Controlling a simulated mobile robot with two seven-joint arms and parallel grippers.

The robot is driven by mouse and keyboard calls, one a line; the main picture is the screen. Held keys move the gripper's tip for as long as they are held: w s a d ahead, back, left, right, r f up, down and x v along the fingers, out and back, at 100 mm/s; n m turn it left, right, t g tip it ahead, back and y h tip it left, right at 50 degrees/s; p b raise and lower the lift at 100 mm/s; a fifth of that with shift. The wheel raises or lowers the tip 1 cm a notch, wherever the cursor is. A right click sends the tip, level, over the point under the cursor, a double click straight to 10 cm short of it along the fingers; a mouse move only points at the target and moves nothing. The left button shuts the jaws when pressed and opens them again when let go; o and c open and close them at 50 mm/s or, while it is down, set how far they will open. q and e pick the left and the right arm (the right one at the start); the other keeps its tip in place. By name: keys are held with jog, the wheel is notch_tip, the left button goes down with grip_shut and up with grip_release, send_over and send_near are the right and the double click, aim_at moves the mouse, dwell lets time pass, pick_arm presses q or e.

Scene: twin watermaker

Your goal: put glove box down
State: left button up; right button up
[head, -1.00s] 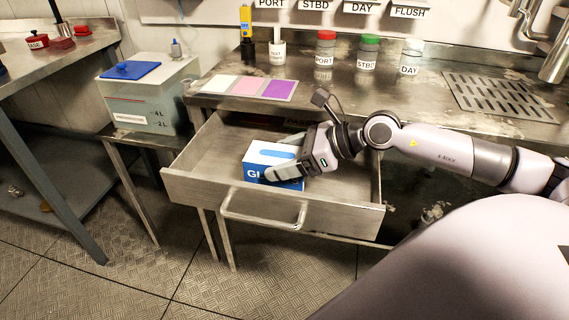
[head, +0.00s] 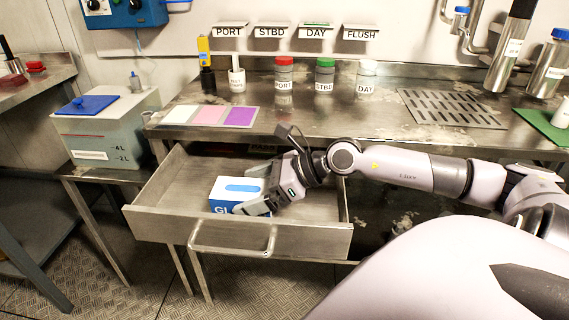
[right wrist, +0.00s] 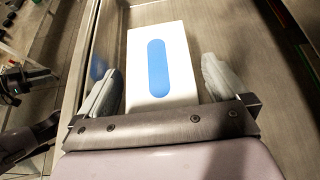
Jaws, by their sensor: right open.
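The glove box (head: 238,192) is a blue and white carton with a blue oval on its white top. It sits inside the open drawer (head: 300,238), toward its front. My right gripper (head: 245,206) reaches down into the drawer at the box. In the right wrist view the box (right wrist: 180,85) lies between the two spread fingers of the gripper (right wrist: 160,90), with a gap visible on the right side. The gripper is open. The lower sides of the box are partly hidden by the fingers.
The steel counter (head: 385,115) above the drawer holds labelled jars, three coloured cards (head: 210,115) and a drain grate (head: 450,108). A lidded tank (head: 105,130) stands to the left. The drawer's left and back floor is free.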

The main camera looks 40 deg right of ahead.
aim_at(254, 189)
jog(key=shift+s+d+r, duration=0.25)
jog(key=shift+s+d, duration=0.25)
jog(key=shift+s+d+r, duration=0.2)
jog(key=shift+s+r, duration=0.15)
jog(key=shift+s, duration=0.05)
jog(key=shift+p+v, duration=1.15)
jog(key=shift+v, duration=0.3)
jog(key=p+v, duration=0.3)
jog(key=v, duration=0.3)
